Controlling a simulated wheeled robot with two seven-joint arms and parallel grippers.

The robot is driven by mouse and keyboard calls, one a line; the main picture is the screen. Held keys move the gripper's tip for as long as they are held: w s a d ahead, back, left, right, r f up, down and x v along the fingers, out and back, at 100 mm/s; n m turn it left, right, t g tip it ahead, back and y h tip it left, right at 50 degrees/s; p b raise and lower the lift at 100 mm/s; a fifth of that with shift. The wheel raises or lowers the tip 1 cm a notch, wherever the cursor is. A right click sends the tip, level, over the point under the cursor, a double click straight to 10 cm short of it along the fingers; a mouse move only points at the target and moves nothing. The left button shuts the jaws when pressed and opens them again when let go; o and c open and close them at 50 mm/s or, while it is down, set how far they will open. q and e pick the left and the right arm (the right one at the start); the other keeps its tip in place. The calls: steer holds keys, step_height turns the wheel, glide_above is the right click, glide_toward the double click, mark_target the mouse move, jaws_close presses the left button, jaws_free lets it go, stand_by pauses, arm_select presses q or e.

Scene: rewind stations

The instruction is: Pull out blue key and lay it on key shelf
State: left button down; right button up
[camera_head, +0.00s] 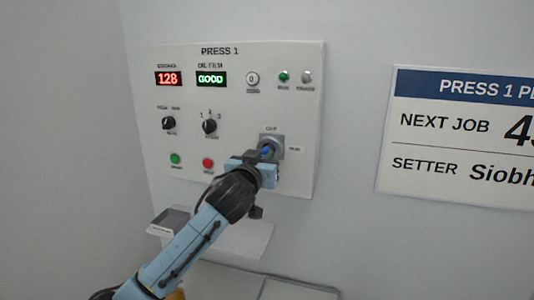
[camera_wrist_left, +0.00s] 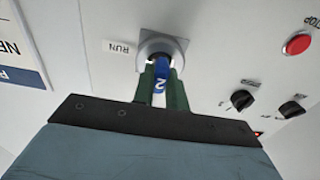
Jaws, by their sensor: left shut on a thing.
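The blue key (camera_wrist_left: 160,70) sits in the round metal key switch (camera_wrist_left: 162,44) on the press panel; its blue body carries a white mark. In the head view the key switch (camera_head: 272,144) is at the panel's lower right, and the key (camera_head: 266,151) is mostly hidden by the gripper. My left gripper (camera_head: 263,158) is shut on the key, its two fingers (camera_wrist_left: 161,85) on either side of it. The key shelf is likely the white ledge (camera_head: 245,236) below the panel, partly hidden by my left arm. My right gripper is out of view.
The panel (camera_head: 230,100) has displays, two dark selector knobs, a green button (camera_head: 175,158) and a red button (camera_head: 208,163). A dark grey pad (camera_head: 170,221) sits at the ledge's left. A job sign (camera_head: 460,140) hangs on the wall at right. The space before the wall is open.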

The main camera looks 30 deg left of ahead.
arm_select(q)
steer(key=shift+s+d, duration=0.1)
steer(key=shift+s, duration=0.4)
steer(key=shift+s+d, duration=0.1)
steer(key=shift+s, duration=0.2)
steer(key=shift+s+d+p, duration=0.15)
steer(key=shift+s+p, duration=0.15)
steer(key=shift+s, duration=0.3)
steer(key=shift+p+v, duration=0.4)
steer(key=shift+v, duration=2.05)
steer(key=shift+f, duration=0.15)
